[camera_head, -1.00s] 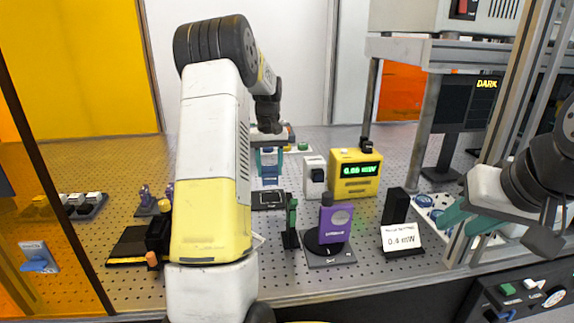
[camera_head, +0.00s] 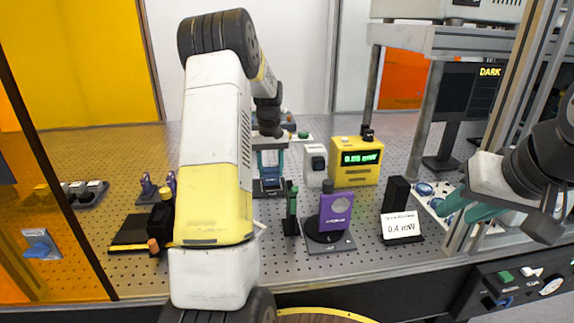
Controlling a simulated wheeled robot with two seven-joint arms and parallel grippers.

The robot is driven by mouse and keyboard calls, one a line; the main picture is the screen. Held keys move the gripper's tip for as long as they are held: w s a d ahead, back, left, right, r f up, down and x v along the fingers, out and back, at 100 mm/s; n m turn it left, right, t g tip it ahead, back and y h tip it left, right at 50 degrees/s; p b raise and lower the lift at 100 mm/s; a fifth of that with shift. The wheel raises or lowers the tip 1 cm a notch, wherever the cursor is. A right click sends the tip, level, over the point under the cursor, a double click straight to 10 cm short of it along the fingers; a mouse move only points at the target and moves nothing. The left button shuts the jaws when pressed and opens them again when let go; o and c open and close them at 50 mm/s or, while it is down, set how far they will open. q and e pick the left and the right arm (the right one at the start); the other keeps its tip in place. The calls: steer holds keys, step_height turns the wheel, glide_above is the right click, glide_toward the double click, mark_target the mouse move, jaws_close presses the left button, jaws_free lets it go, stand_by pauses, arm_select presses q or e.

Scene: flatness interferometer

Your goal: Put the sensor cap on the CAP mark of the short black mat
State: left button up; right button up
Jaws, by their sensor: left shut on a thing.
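My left gripper (camera_head: 269,174) has teal fingers pointing down over the short black mat (camera_head: 262,193), behind my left forearm. It is shut on a small dark thing, which I take to be the sensor cap; the fingers largely hide it. The fingertips are low, at or just above the mat, and I cannot tell whether the cap touches it. The CAP mark cannot be made out under the gripper. My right gripper (camera_head: 468,207) is at the right, its teal fingers apart and empty, near the metal post.
A white-and-black device (camera_head: 315,165) and a yellow power meter (camera_head: 356,163) reading in mW stand right of the mat. A green-topped post (camera_head: 291,212) and a purple unit (camera_head: 335,212) stand in front. A black block (camera_head: 396,193) and a 0.4 mW sign (camera_head: 401,226) are further right.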

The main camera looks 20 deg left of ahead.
arm_select(q)
steer(key=shift+f, duration=0.35)
stand_by(0.5)
steer(key=o, duration=1.1)
steer(key=shift+r, duration=3.5)
